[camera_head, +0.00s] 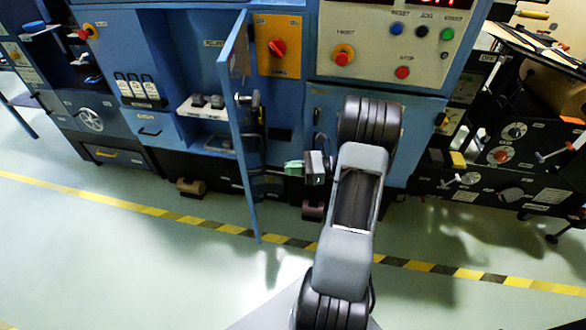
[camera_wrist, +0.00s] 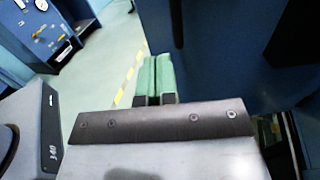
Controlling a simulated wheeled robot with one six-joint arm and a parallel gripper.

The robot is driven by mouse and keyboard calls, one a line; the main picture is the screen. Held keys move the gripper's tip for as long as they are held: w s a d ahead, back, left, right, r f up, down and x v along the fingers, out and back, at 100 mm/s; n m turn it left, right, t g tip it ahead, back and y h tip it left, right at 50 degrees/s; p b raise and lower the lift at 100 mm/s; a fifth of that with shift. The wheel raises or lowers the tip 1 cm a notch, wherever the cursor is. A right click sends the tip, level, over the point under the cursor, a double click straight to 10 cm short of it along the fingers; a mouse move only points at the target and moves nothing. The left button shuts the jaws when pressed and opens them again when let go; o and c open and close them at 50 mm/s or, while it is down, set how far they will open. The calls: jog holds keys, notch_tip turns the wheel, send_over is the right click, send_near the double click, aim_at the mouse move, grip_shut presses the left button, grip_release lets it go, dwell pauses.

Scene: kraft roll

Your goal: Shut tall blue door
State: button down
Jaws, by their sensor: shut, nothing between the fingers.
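The tall blue door (camera_head: 240,150) stands open in the head view, swung out from the cabinet and seen nearly edge-on. In the wrist view the green fingers (camera_wrist: 155,76) are together and empty. A large blue panel (camera_wrist: 225,50), apparently the door, fills the space ahead and to the right. I cannot tell whether the fingers touch it.
The blue control cabinet (camera_head: 380,40) with buttons is above and behind my arm. A brown roll (camera_head: 190,187) lies low at the left. The floor (camera_head: 120,255) in front is clear, crossed by a yellow-black stripe.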

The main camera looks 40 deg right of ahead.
aim_at(249, 169)
jog(key=x, duration=1)
jog(key=shift+a+r, duration=0.1)
jog(key=shift+a, duration=0.05)
